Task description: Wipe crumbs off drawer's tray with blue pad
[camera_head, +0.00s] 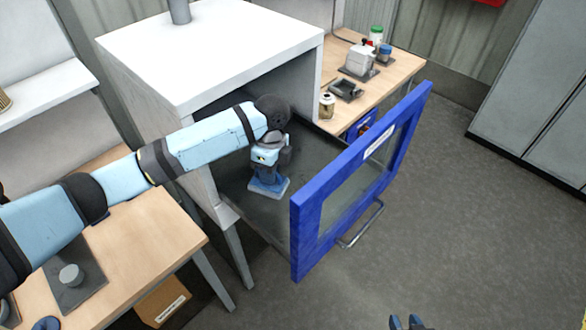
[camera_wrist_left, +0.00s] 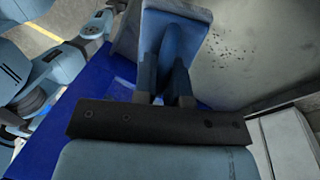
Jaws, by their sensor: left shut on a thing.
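The drawer's grey tray (camera_head: 272,220) is pulled out of the white cabinet, behind a blue front frame with a clear window. My left gripper (camera_head: 267,178) is inside the drawer, shut on the blue pad (camera_head: 270,191), which is low over the tray; I cannot tell whether it touches. In the left wrist view the pad (camera_wrist_left: 128,32) is between the gripper's fingers (camera_wrist_left: 172,85). Dark crumbs (camera_wrist_left: 229,48) lie scattered on the tray beside the pad in that view. My right gripper (camera_head: 407,322) shows only its fingertips at the bottom edge, apart, with nothing visible between them.
The blue drawer front (camera_head: 312,235) with its metal handle (camera_head: 362,228) stands at the tray's outer side. A wooden table (camera_head: 150,235) is at the left. The floor at the right is clear.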

